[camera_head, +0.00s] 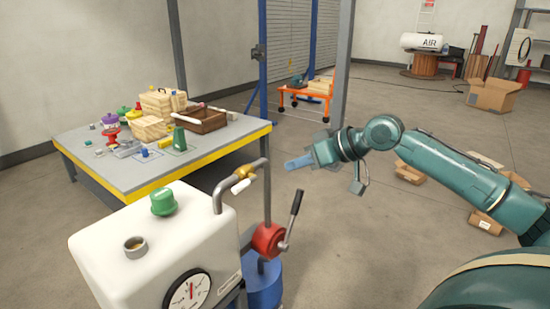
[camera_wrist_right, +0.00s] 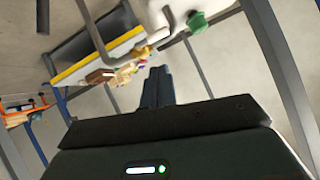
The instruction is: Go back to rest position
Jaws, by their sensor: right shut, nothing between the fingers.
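My right gripper (camera_head: 298,163) is in the head view, at the end of my teal arm that comes in from the right. Its fingers are shut with nothing between them. It is in the air, to the right of the pump skid's pipe and apart from it. In the right wrist view the shut fingers (camera_wrist_right: 158,86) show at the middle, dark and together. My left gripper is not in the head view.
The white pump tank (camera_head: 150,235) with a gauge (camera_head: 187,290), green cap (camera_head: 163,201) and red valve (camera_head: 268,238) stands in front. A table (camera_head: 225,137) with several objects is behind it. An orange cart (camera_head: 303,96) and cardboard box (camera_head: 492,95) stand farther back.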

